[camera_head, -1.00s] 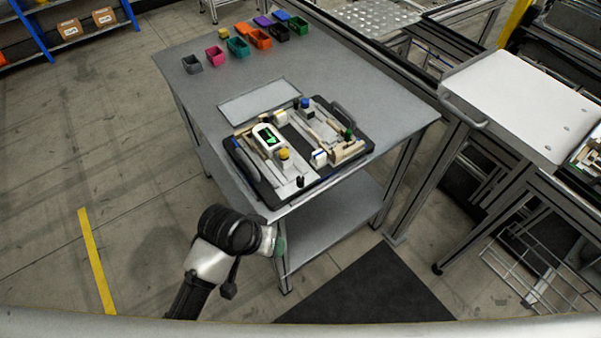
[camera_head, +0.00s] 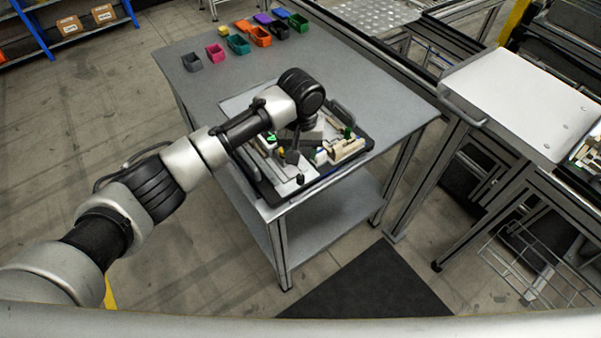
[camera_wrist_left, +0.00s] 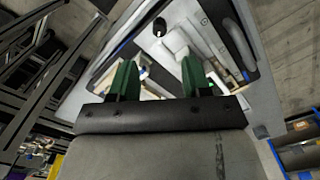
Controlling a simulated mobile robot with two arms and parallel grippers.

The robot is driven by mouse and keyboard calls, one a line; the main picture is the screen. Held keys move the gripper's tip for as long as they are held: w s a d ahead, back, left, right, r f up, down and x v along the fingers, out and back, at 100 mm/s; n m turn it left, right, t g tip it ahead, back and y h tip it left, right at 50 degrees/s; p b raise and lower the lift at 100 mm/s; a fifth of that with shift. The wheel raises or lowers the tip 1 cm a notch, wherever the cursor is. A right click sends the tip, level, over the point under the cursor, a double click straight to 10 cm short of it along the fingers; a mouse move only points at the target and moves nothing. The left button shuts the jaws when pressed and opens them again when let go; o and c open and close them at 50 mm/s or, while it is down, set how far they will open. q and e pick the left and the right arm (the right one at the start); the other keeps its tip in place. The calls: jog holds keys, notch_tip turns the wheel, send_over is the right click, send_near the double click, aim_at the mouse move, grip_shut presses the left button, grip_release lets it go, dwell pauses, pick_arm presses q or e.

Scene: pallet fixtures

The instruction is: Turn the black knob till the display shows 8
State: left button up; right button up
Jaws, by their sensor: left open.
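The black knob (camera_head: 300,179) stands on the pallet fixture (camera_head: 262,188) near its front edge. In the left wrist view the black knob (camera_wrist_left: 159,26) shows at the top, beyond the fingertips and roughly centred between them. My left gripper (camera_wrist_left: 160,75) is open, with two green fingers apart and nothing between them. In the head view it hangs over the fixture behind the knob, largely hidden by my wrist. The display (camera_head: 271,139) is mostly covered by my arm; only a bit of green shows and its number cannot be read.
The fixture lies on a grey table (camera_head: 380,95) and carries pale blocks (camera_head: 346,150) and a dark handle (camera_head: 341,107) on its far side. Several coloured bins (camera_head: 237,44) stand at the table's back. A white-topped bench (camera_head: 520,105) is at the right.

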aim_at(301, 176)
pick_arm(q)
notch_tip(301, 176, down, 10)
jog(key=shift+p, duration=0.55)
grip_shut()
